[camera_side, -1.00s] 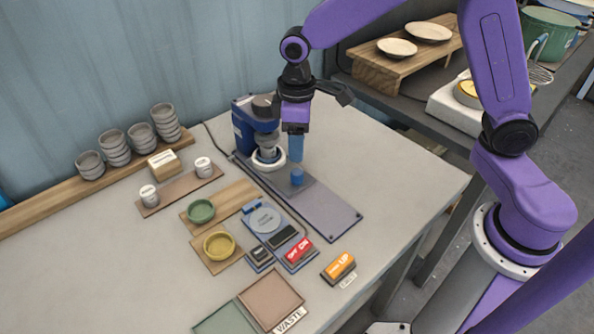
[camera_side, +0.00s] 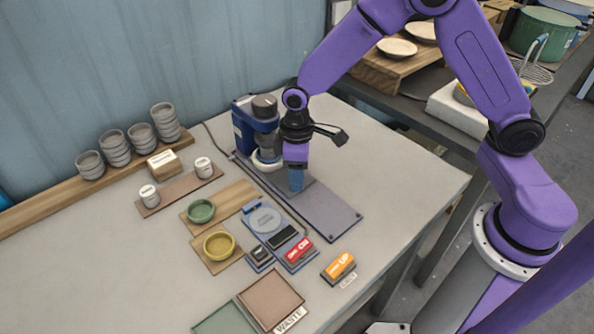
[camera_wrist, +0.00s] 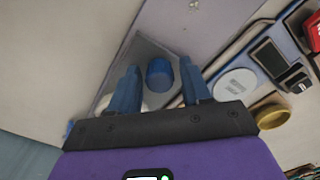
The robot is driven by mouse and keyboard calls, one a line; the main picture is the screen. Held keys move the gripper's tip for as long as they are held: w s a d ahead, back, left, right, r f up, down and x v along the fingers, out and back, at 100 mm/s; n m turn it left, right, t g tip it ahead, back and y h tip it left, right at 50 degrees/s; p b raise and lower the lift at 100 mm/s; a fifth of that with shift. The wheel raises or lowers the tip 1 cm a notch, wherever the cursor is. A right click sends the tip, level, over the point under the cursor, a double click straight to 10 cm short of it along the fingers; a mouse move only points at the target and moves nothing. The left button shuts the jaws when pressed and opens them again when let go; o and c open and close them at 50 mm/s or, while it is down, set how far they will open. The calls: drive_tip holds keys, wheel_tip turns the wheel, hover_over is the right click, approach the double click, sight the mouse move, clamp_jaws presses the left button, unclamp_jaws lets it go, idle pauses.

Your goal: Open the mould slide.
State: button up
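The mould slide appears to be a dark grey plate (camera_side: 309,183) on a long grey-purple base, in front of a blue press (camera_side: 243,128). A short blue round knob (camera_wrist: 159,75) stands on the dark plate (camera_wrist: 147,48) in the wrist view. My gripper (camera_side: 296,187) points down at the plate, and its blue fingers hide the knob in the side view. In the wrist view my gripper (camera_wrist: 159,66) is open, with the knob between the two fingers and a gap showing on each side. The white ring (camera_side: 267,164) under the press is partly covered by my gripper.
The base plate (camera_side: 330,212) is bare toward the front right. A scale (camera_side: 266,221), a red button (camera_side: 299,250) and an orange button (camera_side: 339,265) lie left and front of it. A green dish (camera_side: 201,211) and a yellow dish (camera_side: 219,244) sit further left.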

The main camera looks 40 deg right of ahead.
clamp_jaws()
drive_tip(key=s, duration=1.3)
drive_tip(key=shift+a, duration=0.1)
drive_tip(key=shift+w, duration=0.1)
drive_tip(key=shift+o, duration=1.5)
unclamp_jaws()
drive_tip(key=shift+r, duration=0.15)
wheel_tip(320, 180, up, 17)
